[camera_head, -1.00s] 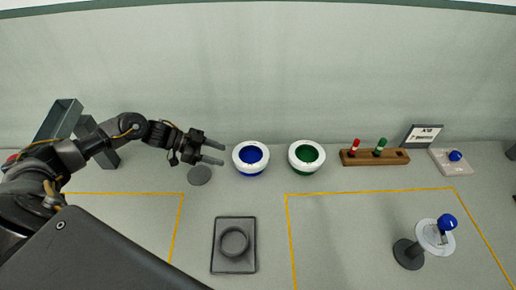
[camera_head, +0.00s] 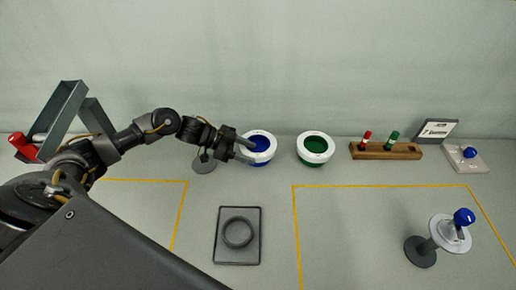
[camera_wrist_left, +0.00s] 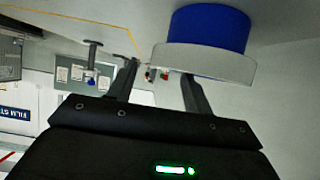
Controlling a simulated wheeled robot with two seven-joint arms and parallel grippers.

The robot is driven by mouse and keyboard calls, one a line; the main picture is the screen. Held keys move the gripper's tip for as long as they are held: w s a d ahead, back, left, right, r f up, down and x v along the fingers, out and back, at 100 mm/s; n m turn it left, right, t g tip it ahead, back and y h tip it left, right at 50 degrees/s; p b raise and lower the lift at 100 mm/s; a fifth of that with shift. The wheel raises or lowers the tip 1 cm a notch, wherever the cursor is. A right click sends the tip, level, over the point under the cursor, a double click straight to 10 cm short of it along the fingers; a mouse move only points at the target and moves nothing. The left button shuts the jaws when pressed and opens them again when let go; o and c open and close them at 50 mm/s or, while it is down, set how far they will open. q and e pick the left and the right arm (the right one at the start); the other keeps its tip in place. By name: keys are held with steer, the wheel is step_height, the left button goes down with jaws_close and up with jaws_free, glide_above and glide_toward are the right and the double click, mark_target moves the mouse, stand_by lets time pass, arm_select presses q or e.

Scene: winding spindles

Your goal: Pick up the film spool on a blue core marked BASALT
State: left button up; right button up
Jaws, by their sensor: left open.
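The spool with a blue core (camera_head: 262,160) and a white rim stands on the table in the head view; no lettering is legible on it. My left gripper (camera_head: 248,151) is open at its left side, and the fingers overlap its left edge in that view. In the left wrist view the blue core (camera_wrist_left: 208,27) and white rim (camera_wrist_left: 205,62) appear upside down, ahead of the fingers (camera_wrist_left: 160,80) and mostly to the right. Contact cannot be told. A similar spool with a green core (camera_head: 315,162) stands to its right. My right gripper is not in view.
A wooden rack (camera_head: 386,151) holds red and green pegs farther right. A grey tray (camera_head: 237,255) with a ring lies in front. A stand with a blue knob (camera_head: 464,216) is at front right. A grey disc (camera_head: 204,165) lies under the left wrist. Table between is clear.

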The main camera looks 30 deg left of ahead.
mark_target(268, 154)
arm_select(q)
steer(key=shift+b+x, duration=0.4)
steer(key=shift+x, duration=0.8)
steer(key=shift+a, duration=0.1)
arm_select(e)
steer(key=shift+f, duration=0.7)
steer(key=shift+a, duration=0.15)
arm_select(q)
steer(key=shift+c, duration=1)
jaws_close()
steer(key=shift+r, duration=0.1)
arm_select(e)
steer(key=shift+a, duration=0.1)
arm_select(q)
steer(key=shift+r, duration=0.1)
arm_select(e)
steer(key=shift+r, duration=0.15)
